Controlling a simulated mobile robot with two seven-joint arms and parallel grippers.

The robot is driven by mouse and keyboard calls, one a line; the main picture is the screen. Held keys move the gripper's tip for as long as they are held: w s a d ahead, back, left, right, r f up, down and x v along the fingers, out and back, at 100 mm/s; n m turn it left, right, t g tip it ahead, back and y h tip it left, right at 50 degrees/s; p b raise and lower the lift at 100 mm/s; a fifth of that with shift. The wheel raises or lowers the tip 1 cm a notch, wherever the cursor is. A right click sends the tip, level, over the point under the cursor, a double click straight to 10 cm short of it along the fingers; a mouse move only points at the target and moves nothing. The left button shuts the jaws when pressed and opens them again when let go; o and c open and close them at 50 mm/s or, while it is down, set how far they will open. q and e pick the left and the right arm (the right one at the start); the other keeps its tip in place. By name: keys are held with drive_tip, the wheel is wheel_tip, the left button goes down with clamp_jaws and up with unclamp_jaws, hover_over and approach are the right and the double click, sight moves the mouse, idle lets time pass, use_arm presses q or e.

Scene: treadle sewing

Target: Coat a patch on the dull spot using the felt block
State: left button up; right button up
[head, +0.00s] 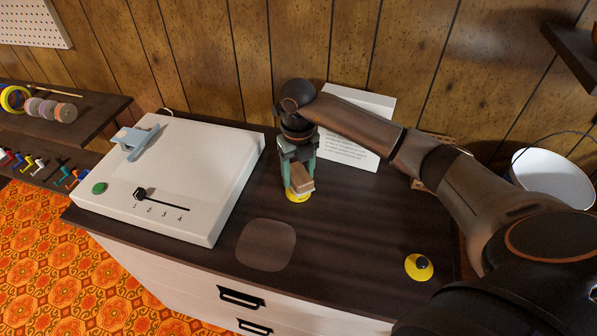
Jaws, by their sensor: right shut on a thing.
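My right gripper (297,178) is shut on the felt block (303,184), a small tan block. The block is at a round yellow tin (298,198) on the dark cabinet top; whether it touches the tin's contents is hidden. The dull spot (266,245) is a paler, rounded patch on the dark wood near the front edge, left of and nearer than the tin. My left gripper is not in view.
A white machine (165,175) with a slider and green button fills the left of the top. A yellow lid with a black knob (419,267) lies at the right front. A printed card (350,130) stands behind, and a white bucket (550,178) is at the right.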

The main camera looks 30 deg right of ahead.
sight(296, 175)
drive_tip(key=shift+f+b, duration=0.35)
drive_tip(key=shift+f, duration=0.2)
idle(1.8)
drive_tip(key=shift+r+p, duration=2.8)
drive_tip(key=shift+r, duration=0.8)
drive_tip(key=shift+s+a+r+n, duration=0.1)
drive_tip(key=shift+a+r+n, duration=0.1)
drive_tip(key=shift+n, duration=0.35)
drive_tip(key=shift+s+a+r+n, duration=0.1)
drive_tip(key=shift+a+n, duration=0.1)
drive_tip(key=shift+n, duration=0.35)
drive_tip(key=s+a+r+n, duration=0.4)
drive_tip(key=s+n, duration=0.1)
drive_tip(key=n, duration=1.2)
drive_tip(key=s+a+r+n, duration=0.4)
drive_tip(key=s+a+n, duration=0.1)
drive_tip(key=n, duration=1.3)
drive_tip(key=shift+r, duration=0.2)
